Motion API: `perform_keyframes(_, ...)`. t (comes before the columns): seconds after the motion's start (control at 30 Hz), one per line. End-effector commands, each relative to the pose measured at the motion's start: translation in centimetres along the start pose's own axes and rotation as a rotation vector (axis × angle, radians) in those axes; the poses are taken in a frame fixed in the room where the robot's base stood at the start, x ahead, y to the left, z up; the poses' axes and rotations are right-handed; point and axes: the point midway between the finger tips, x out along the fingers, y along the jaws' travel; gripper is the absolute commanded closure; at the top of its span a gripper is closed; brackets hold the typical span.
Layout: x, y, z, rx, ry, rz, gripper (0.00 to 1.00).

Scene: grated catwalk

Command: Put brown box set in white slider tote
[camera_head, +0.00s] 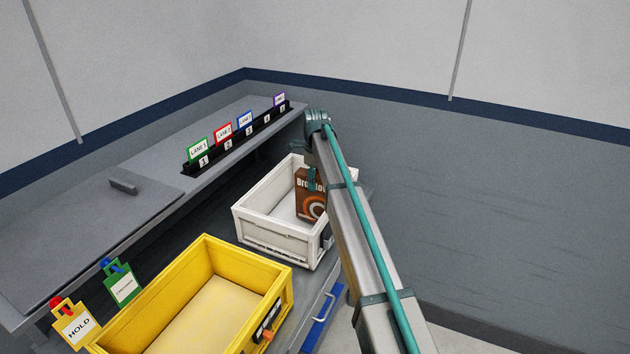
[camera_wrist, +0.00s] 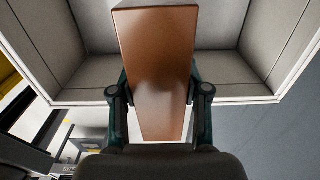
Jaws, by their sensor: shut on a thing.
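The brown box (camera_head: 309,197) shows a white and orange print in the head view, within the outline of the white tote (camera_head: 262,241). In the wrist view the brown box (camera_wrist: 157,60) stands between the two fingers of my gripper (camera_wrist: 160,95), which is shut on it. The white tote's wall (camera_wrist: 255,98) and inside panels surround the box in that view. I cannot tell whether the box touches the tote floor. In the head view my arm hides the tote's right side and most of my gripper (camera_head: 313,178).
A yellow tote (camera_head: 215,250) stands in front of the white tote. Hanging tags (camera_head: 75,322) are at the lower left. A shelf (camera_head: 150,165) with a row of lane cards (camera_head: 235,135) runs along the back left. A blue handled piece (camera_head: 325,312) lies below the white tote.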

Motion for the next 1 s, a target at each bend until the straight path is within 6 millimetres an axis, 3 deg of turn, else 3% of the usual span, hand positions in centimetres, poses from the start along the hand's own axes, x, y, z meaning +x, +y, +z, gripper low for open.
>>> perform_keyframes(0.5, 1.1, 0.0, 0.0, 0.0, 0.0, -0.001, 1.0)
perform_keyframes(0.53, 1.2, 0.0, 0.0, 0.0, 0.0, 0.0, 0.51)
perform_keyframes(0.67, 1.1, 0.0, 0.0, 0.0, 0.0, 0.0, 0.29)
perform_keyframes(1.0, 1.0, 0.0, 0.0, 0.0, 0.0, 0.0, 0.29)
